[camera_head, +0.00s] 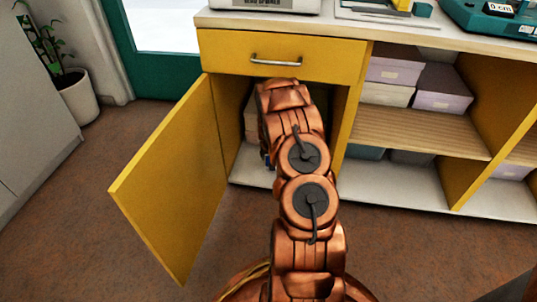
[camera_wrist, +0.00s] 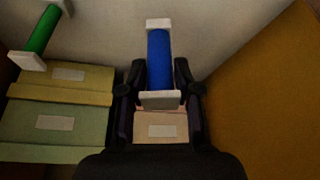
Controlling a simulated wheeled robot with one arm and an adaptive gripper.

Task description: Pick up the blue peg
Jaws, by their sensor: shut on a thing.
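The blue peg (camera_wrist: 159,55), a blue cylinder with a white square block at each end, lies between the fingers of my gripper (camera_wrist: 160,78) in the wrist view. My gripper is shut on it. A green peg (camera_wrist: 43,30) of the same form is at the upper left of the wrist view, apart from my gripper. In the head view my copper arm reaches into the open cupboard and hides my gripper; a small dark blue patch shows beside the arm, but I cannot tell what it is.
Lidded boxes, one yellowish (camera_wrist: 90,76), one green (camera_wrist: 30,125) and one pinkish (camera_wrist: 150,117), sit near my gripper. The yellow cupboard door (camera_head: 175,180) stands open to the left. A closed drawer (camera_head: 320,57) is above the opening. Open shelves (camera_head: 430,132) with boxes are to the right.

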